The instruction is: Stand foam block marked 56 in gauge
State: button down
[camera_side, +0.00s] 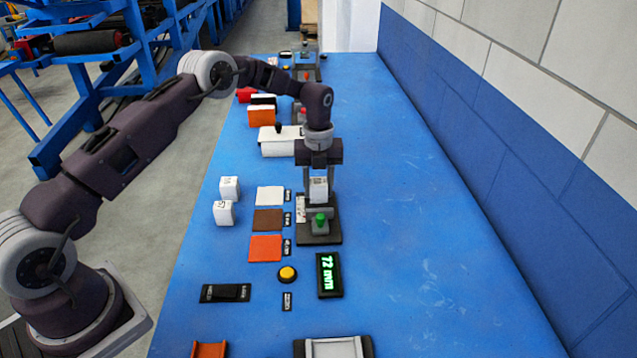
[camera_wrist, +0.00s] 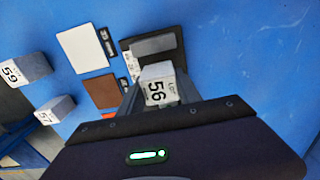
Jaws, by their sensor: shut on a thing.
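My gripper (camera_side: 318,197) points down and is shut on the white foam block marked 56 (camera_side: 318,187). In the wrist view the block (camera_wrist: 157,84) sits between my fingers, its printed face toward the camera. The gauge (camera_side: 328,239), a dark base with a grey part and a green knob, lies directly below and in front of the block in the side view. It also shows in the wrist view (camera_wrist: 174,57), partly hidden by the block. I cannot tell whether the block touches the gauge. A display (camera_side: 329,274) near it reads 72 mm.
Two other white blocks, marked 59 (camera_wrist: 27,69) and 57 (camera_wrist: 55,109), stand to the left. White (camera_side: 270,196), brown (camera_side: 267,220) and orange (camera_side: 265,248) pads lie beside the gauge. A yellow button (camera_side: 287,274) is nearer. The table's right side is clear.

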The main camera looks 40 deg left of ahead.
aim_at(318, 181)
jog(key=shift+f, duration=0.15)
dwell(0.3)
jog(key=shift+f, duration=0.6)
jog(key=shift+f, duration=0.2)
dwell(0.4)
jog(key=shift+f, duration=0.3)
jog(key=shift+c, duration=2.2)
grip_release()
jog(key=shift+r, duration=4.3)
